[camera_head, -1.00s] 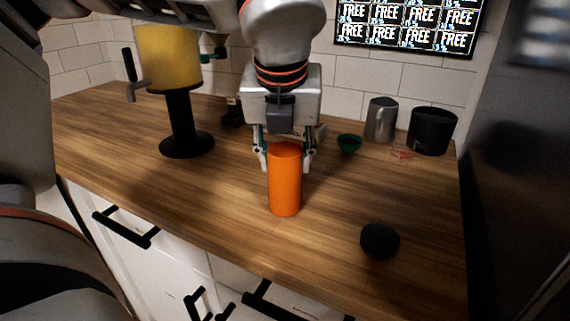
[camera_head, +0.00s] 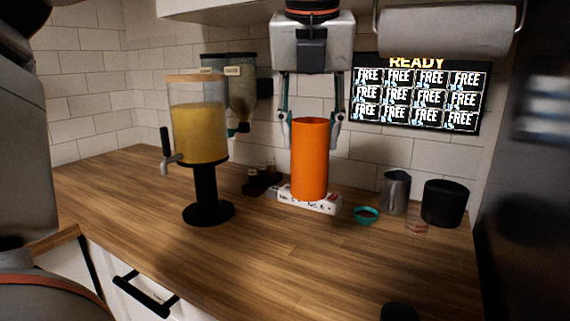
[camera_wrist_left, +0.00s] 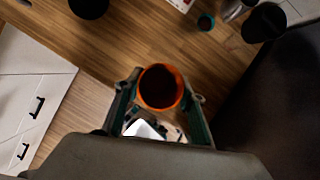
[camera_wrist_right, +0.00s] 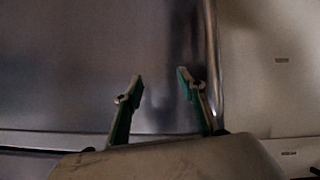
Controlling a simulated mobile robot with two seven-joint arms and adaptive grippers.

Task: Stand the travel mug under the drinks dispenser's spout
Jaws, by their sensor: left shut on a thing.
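The orange travel mug (camera_head: 310,160) is upright and raised above the counter, right of the drinks dispenser (camera_head: 198,135). My left gripper (camera_head: 312,115) is shut on it near its rim, from above. The left wrist view shows the mug's open, dark inside (camera_wrist_left: 159,88) between the fingers. The dispenser is a clear tank of yellow drink on a black stand, with its spout (camera_head: 168,166) on the left side and bare counter below it. My right gripper (camera_wrist_right: 160,82) is open and empty before a steel surface; it is not in the head view.
A grey hopper (camera_head: 232,90) stands behind the dispenser. A white box (camera_head: 325,207), teal bowl (camera_head: 366,215), metal pitcher (camera_head: 397,190) and black canister (camera_head: 446,203) stand at the back right. A dark round thing (camera_head: 400,312) is at the front edge. The front middle counter (camera_head: 250,265) is clear.

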